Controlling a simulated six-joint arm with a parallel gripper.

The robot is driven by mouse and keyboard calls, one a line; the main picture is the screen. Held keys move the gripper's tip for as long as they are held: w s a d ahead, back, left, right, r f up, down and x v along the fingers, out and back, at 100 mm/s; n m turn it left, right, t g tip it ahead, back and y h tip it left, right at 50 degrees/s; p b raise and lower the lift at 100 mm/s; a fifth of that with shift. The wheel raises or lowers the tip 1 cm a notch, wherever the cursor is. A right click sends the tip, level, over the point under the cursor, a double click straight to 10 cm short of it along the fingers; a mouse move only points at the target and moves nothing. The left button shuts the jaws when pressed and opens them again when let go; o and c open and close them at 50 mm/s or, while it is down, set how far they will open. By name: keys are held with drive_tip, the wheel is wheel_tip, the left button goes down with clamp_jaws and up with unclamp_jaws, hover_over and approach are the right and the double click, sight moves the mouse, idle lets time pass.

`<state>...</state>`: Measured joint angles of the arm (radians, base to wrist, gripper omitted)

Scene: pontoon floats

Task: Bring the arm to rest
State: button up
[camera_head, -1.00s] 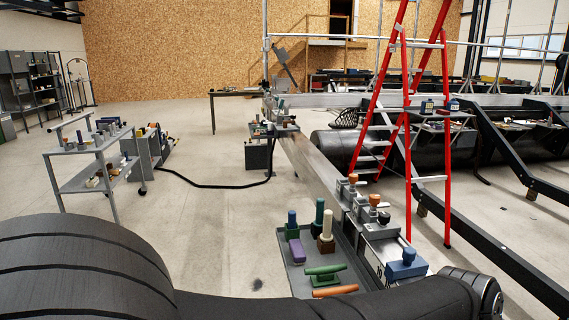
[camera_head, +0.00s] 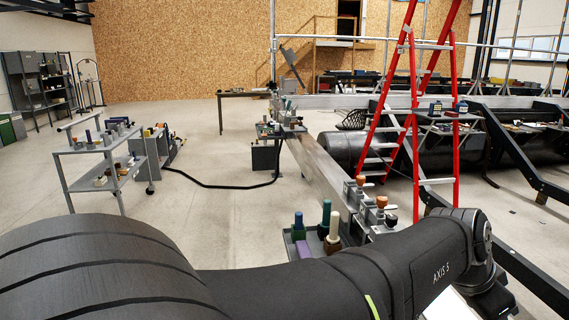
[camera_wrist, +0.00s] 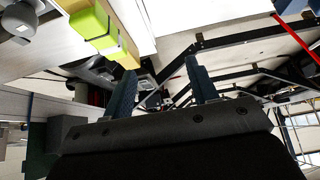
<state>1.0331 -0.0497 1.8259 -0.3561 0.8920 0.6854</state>
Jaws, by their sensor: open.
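My gripper (camera_wrist: 163,88) shows in the wrist view with its two dark blue fingers spread apart and nothing between them. In the head view my black arm stretches across the bottom to the lower right, and the gripper itself does not show clearly there. The arm covers most of the grey tray (camera_head: 288,236) and the near end of the long grey beam (camera_head: 322,170). A blue-topped peg (camera_head: 298,222), a green peg (camera_head: 325,213) and a cream peg (camera_head: 334,226) stand in view just behind the arm.
A red stepladder (camera_head: 412,120) stands right of the beam. A grey trolley (camera_head: 92,150) with small parts is at the left. A black hose (camera_head: 215,186) lies on the floor. A bright yellow-green block (camera_wrist: 92,26) is upper left in the wrist view.

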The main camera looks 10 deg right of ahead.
drive_tip(key=shift+w+a, duration=0.2)
drive_tip(key=shift+w, duration=0.55)
drive_tip(key=shift+w+a, duration=0.15)
drive_tip(key=shift+w, duration=0.6)
drive_tip(key=o, duration=1)
drive_tip(key=shift+o, duration=0.2)
drive_tip(key=s+a+r+m+y, duration=0.2)
drive_tip(key=s+r+m+y, duration=0.15)
drive_tip(key=s+m, duration=0.55)
drive_tip(key=s+a+r+m+y, duration=0.25)
drive_tip(key=s+r+m, duration=0.25)
drive_tip(key=s+m, duration=0.4)
drive_tip(key=shift+y, duration=0.3)
drive_tip(key=f, duration=0.6)
drive_tip(key=d+f, duration=0.1)
drive_tip(key=f, duration=0.2)
drive_tip(key=shift+f, duration=0.35)
drive_tip(key=shift+r, duration=0.15)
